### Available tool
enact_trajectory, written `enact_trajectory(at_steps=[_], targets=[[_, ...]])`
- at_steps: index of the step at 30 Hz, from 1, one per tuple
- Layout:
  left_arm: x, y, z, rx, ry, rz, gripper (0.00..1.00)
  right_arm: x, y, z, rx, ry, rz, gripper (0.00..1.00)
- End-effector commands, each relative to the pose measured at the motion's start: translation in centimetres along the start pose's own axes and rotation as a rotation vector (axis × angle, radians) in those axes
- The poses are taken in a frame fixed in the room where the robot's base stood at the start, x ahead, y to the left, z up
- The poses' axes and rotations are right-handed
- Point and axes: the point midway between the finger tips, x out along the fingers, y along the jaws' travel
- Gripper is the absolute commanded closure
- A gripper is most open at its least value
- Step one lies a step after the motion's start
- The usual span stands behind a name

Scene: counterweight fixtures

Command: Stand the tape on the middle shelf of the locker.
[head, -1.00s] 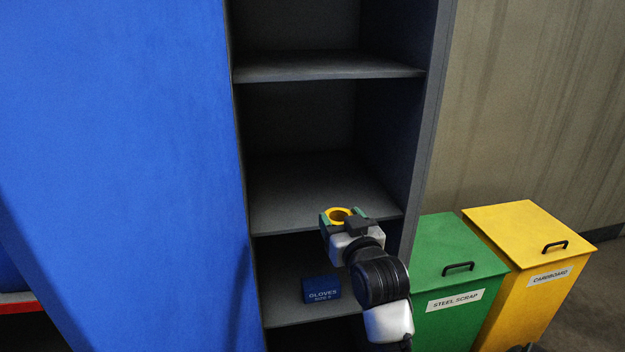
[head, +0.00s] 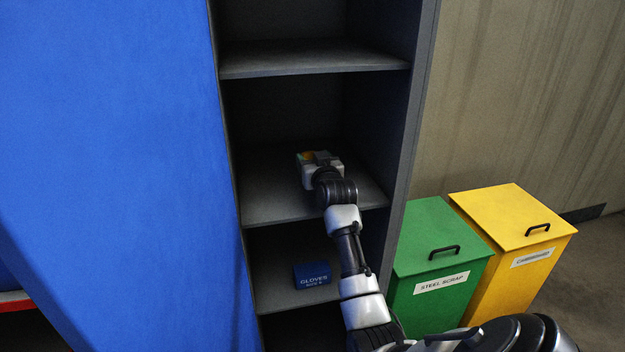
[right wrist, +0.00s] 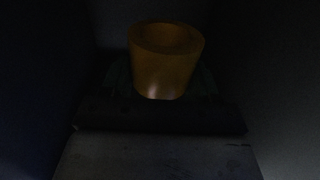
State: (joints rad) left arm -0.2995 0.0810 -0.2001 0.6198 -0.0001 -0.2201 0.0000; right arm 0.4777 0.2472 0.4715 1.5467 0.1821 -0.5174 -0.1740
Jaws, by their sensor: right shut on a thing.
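The tape is a yellow-orange ring (head: 308,157), mostly hidden behind my right gripper in the head view. In the right wrist view the tape (right wrist: 166,72) is dim, with its round opening facing up, between my fingers. My right gripper (head: 306,155) is shut on it, inside the middle bay of the locker (head: 398,150). It is over the middle shelf (head: 268,203), toward the back. I cannot tell whether the tape touches the shelf. My left gripper is not in view.
A blue gloves box (head: 312,274) sits on the lower shelf (head: 278,298). The upper shelf (head: 310,62) spans above my gripper. The open blue door (head: 110,150) stands at left. A green bin (head: 440,250) and a yellow bin (head: 515,220) stand at right. The middle shelf around my gripper looks clear.

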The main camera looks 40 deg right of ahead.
Motion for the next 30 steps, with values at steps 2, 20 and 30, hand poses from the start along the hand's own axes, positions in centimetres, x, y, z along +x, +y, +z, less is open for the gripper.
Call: enact_trajectory(at_steps=[2, 20, 30], targets=[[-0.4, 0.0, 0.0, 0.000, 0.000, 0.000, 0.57, 0.0, 0.0, 1.5, 0.000, -0.005, -0.001, 0.65], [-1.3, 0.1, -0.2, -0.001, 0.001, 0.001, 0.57, 0.7, 0.1, 7.0, 0.000, 0.002, 0.000, 0.65], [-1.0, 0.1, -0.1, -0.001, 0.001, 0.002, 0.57, 0.7, 0.1, 7.5, 0.000, 0.001, 0.000, 0.65]])
